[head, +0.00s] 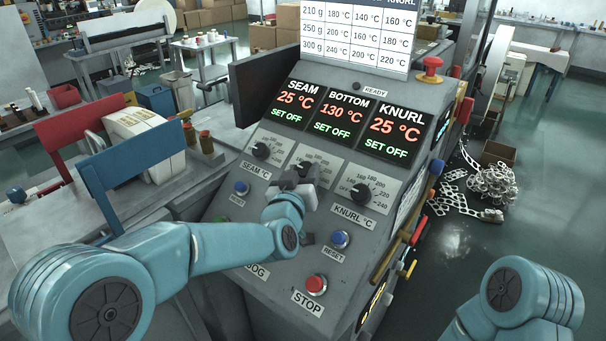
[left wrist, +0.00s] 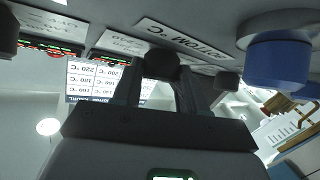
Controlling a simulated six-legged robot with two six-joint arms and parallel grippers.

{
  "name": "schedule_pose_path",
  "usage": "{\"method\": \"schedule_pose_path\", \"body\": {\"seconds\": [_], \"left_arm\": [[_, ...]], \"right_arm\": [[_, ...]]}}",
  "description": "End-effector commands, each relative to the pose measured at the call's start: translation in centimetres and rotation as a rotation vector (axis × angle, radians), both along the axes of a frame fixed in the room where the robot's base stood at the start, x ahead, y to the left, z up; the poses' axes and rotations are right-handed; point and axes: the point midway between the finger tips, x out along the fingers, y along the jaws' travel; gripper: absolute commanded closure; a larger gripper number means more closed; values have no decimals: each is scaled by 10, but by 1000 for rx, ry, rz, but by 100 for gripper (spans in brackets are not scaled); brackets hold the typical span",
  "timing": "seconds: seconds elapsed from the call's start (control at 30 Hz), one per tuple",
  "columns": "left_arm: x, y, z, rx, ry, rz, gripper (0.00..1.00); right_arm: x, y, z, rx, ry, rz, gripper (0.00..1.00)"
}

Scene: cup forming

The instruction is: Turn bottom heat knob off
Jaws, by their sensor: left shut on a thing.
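The sloped control panel has three heat dials. The bottom heat dial plate (head: 305,156) is in the middle, under the BOTTOM display (head: 341,114), which reads 130 °C and SET OFF. My left gripper (head: 303,178) is at this dial and shut on its knob. The gripper hides most of the knob and its pointer in the head view. In the left wrist view a dark knob (left wrist: 162,65) shows at the fingers, close to the BOTTOM °C label (left wrist: 185,42). My right arm shows at the lower right, but its gripper is out of view.
The seam knob (head: 261,150) is left of my gripper and the knurl knob (head: 361,192) right of it. A blue reset button (head: 340,239) and red STOP button (head: 316,284) sit lower on the panel. A red mushroom button (head: 431,68) stands at the top right.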

Motion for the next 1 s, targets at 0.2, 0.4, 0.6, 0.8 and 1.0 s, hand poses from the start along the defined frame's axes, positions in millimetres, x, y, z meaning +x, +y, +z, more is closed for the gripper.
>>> {"method": "schedule_pose_path", "body": {"seconds": [0.2, 0.4, 0.6, 0.8, 1.0], "left_arm": [[0, 0, 2, -1, -5, 0, 42], [0, 0, 1, -1, -3, 0, 32], [-4, 1, 1, -1, -3, 0, 32], [-39, 10, 2, -1, -3, -1, 32], [-93, 24, 5, -1, -4, -2, 32]], "right_arm": [[0, 0, 0, 0, 0, 0, 32], [0, 0, 0, 0, 0, 0, 32], [0, 0, -2, 0, 0, 0, 32], [0, 0, -11, 0, 0, 0, 32], [0, 0, -20, 0, 0, 0, 32]]}}
